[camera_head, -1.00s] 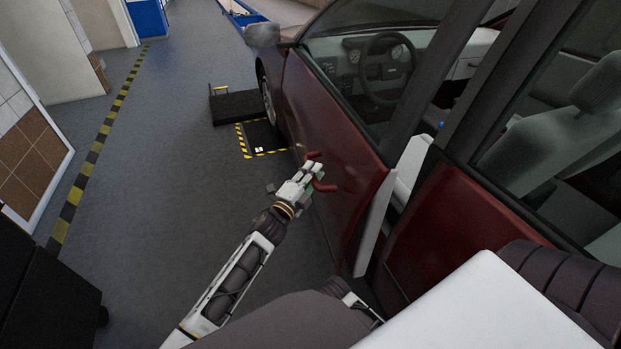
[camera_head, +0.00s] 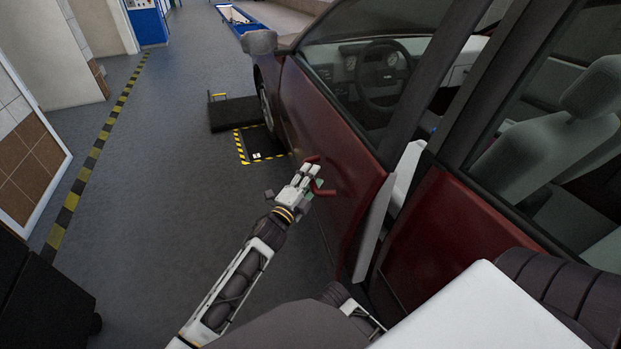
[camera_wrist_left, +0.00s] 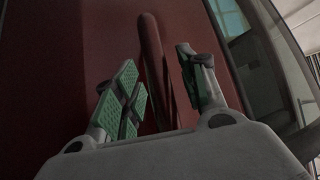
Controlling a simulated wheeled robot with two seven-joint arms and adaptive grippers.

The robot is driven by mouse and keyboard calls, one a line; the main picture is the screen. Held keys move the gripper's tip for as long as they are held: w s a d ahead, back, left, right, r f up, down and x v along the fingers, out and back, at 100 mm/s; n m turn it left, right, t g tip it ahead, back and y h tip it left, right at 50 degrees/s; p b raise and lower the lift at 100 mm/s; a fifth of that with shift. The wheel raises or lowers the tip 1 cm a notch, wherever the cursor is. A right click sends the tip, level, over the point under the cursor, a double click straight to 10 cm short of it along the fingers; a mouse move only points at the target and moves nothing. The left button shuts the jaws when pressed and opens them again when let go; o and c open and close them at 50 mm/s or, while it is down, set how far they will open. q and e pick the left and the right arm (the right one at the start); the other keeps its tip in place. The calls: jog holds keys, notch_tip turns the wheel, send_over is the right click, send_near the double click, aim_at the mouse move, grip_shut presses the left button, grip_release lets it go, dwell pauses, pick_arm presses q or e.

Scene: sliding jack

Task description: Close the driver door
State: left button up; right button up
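The dark red driver door (camera_head: 330,140) stands ajar, with a gap at its rear edge beside the car body. A red bar-shaped door handle (camera_head: 325,192) sticks out from its outer face. My left gripper (camera_head: 311,176) is at this handle, on the outer side of the door. In the left wrist view the handle (camera_wrist_left: 152,55) runs between the spread green-padded fingers of the left gripper (camera_wrist_left: 160,92). The fingers stand apart on either side of it, and I see no clear grip. My right gripper is not in view.
The car's rear body side (camera_head: 440,230) lies right of the gap. A floor recess with yellow-black edging (camera_head: 250,157) and a dark ramp (camera_head: 235,113) lie near the front wheel (camera_head: 264,100). A dark cabinet (camera_head: 45,300) stands lower left. Open grey floor lies between.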

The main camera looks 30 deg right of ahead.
pick_arm(q)
jog(key=shift+s+a, duration=0.15)
jog(key=v, duration=1.1)
jog(key=shift+s+a, duration=0.2)
jog(key=shift+a, duration=0.1)
dwell(0.4)
